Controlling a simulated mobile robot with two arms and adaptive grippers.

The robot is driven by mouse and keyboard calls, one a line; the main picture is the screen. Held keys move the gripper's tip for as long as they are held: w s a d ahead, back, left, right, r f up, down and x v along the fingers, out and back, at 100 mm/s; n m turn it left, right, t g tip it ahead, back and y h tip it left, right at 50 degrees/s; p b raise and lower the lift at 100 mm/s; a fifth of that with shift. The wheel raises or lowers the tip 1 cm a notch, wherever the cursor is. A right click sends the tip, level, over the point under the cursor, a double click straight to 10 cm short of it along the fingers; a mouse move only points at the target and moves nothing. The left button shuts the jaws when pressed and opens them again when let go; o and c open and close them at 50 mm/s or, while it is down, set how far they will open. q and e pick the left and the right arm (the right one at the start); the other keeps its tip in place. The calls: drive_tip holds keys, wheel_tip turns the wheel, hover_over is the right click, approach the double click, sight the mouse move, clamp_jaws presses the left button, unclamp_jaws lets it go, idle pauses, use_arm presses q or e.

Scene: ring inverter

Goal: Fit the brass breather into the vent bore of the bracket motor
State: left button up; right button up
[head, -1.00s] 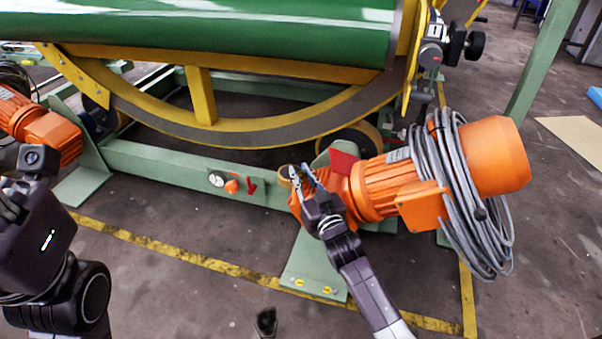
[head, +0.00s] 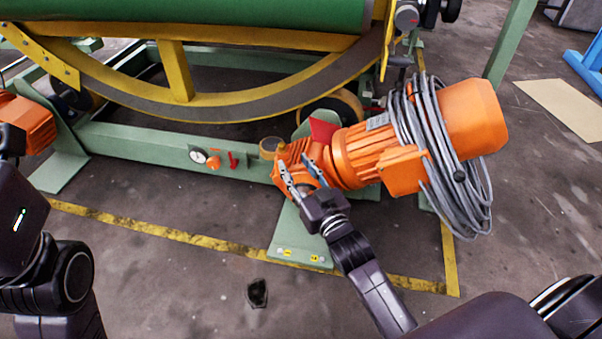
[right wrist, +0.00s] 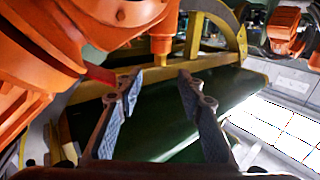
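The bracket motor (head: 360,155) is orange, with a ribbed body and a coil of grey cable. Its gearbox end (head: 290,155) points left. A tan, brass-like short cylinder (head: 270,147) sits at the gearbox's left end; I cannot tell if it is the breather. I cannot make out the vent bore. My right gripper (head: 297,166) is open in front of the gearbox. In the right wrist view its fingers (right wrist: 157,85) are apart with nothing between them.
A green drum (head: 200,12) in a yellow ring frame (head: 177,75) stands behind. A green beam (head: 150,145) carries a gauge (head: 199,156). A red plate (head: 322,131) rises beside the gearbox. A small dark object (head: 257,292) lies on the open floor in front.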

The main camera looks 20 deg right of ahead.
drive_tip(key=shift+s+d, duration=0.1)
drive_tip(key=shift+s, duration=1.4)
drive_tip(key=shift+r, duration=0.1)
